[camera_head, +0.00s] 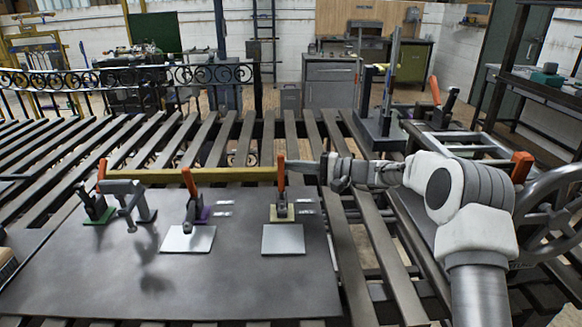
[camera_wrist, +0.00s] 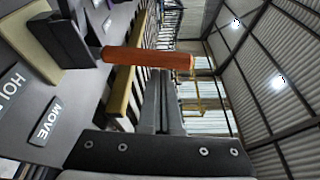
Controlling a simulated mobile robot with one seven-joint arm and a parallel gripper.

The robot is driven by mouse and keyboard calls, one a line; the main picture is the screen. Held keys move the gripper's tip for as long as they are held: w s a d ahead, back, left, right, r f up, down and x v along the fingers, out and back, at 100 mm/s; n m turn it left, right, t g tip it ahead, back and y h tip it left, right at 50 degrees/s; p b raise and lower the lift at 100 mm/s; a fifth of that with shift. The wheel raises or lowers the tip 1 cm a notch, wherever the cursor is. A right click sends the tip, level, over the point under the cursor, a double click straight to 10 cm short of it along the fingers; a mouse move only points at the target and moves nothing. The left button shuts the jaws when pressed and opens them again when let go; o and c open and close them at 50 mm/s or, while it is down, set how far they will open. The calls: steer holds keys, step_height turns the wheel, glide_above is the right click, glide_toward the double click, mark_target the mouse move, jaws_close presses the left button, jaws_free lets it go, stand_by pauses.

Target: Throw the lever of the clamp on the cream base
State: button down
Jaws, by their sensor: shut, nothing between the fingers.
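The clamp on the cream base stands on the dark plate at its right part in the head view. Its orange lever (camera_head: 281,173) points up, and its cream base (camera_head: 290,213) shows below the dark clamp body. In the wrist view, the lever (camera_wrist: 148,59) lies across the middle, with the cream base (camera_wrist: 38,32) at upper left. My gripper (camera_head: 292,167) is shut and empty, its tips close beside the lever's right side. I cannot tell whether they touch it. The shut fingers also show in the wrist view (camera_wrist: 165,100), reaching toward the lever.
A handwheel (camera_head: 555,210) stands at right.

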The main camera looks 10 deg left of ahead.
steer(key=s+n+b, duration=0.1)
steer(key=b, duration=0.3)
steer(key=s+n+y+b, duration=0.1)
steer(key=s+n+b, duration=0.1)
steer(key=b, duration=0.3)
steer(key=shift+d+n, duration=0.3)
steer(key=shift+d, duration=0.1)
steer(key=shift+s+r+b, duration=0.2)
steer(key=shift+s+b, duration=0.1)
steer(key=shift+s, duration=0.2)
steer(key=shift+d, duration=0.15)
steer(key=p, duration=0.2)
glide_toward(282, 170)
steer(key=shift+s+d+r, duration=0.1)
steer(key=shift+s+d, duration=0.05)
steer(key=shift+s, duration=0.2)
